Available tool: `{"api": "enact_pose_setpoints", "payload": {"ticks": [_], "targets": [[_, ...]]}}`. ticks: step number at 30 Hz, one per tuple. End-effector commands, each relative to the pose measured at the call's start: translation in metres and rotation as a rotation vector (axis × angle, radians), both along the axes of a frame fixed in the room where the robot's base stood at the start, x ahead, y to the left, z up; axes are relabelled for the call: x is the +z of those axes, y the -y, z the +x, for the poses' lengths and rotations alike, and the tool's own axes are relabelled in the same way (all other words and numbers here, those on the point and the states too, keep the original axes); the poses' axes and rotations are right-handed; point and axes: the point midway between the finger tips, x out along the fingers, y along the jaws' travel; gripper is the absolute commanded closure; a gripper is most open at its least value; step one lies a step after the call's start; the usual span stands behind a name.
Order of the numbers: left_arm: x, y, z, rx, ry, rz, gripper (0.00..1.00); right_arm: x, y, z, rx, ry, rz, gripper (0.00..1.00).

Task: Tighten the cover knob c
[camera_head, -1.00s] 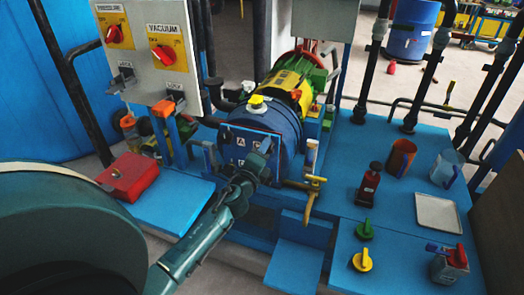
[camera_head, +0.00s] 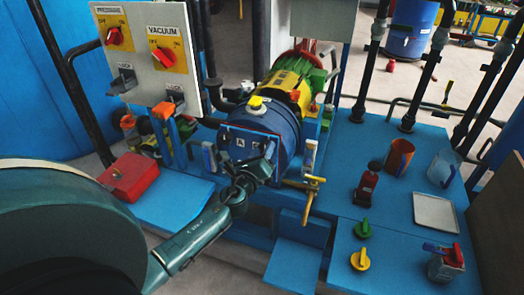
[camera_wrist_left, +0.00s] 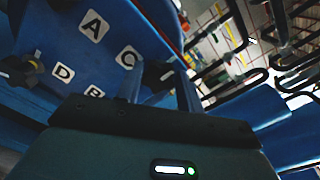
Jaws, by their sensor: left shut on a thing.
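The blue autoclave cover (camera_head: 231,152) closes the front of the blue vessel (camera_head: 275,125). White letter tiles mark the cover; in the left wrist view (camera_wrist_left: 75,50) I read A, C, D and part of B. My left gripper (camera_head: 265,160) is at the right side of the cover, hiding that part in the head view. In the left wrist view its two fingers (camera_wrist_left: 160,85) stand around the dark cover knob c (camera_wrist_left: 155,72), beside the C tile, and are shut on it. Another knob (camera_wrist_left: 33,68) sits next to the D tile. My right gripper is not in view.
A yellow valve handle (camera_head: 305,185) is close to the right of my left gripper. A red box (camera_head: 129,177) lies on the left blue platform. The right blue bench (camera_head: 390,205) carries a red bottle, cups, a tray and knobs. The switch panel (camera_head: 150,60) stands at upper left.

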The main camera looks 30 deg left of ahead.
Motion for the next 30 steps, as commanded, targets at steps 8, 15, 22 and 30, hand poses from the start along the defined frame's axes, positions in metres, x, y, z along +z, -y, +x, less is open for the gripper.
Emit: {"api": "enact_pose_setpoints", "payload": {"ticks": [8,15,22,30], "targets": [[-0.0007,0.0002,-0.0002,-0.001,-0.003,0.008,0.85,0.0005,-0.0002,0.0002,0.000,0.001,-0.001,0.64],[-0.0007,0.0002,-0.0002,-0.001,-0.002,0.007,0.54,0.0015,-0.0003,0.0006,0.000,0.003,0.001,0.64],[-0.0004,0.0001,-0.0001,-0.001,-0.002,0.006,0.41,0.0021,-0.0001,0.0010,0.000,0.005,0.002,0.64],[-0.0013,0.0013,-0.0059,0.000,-0.004,0.005,0.41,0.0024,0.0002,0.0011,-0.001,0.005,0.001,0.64]]}}
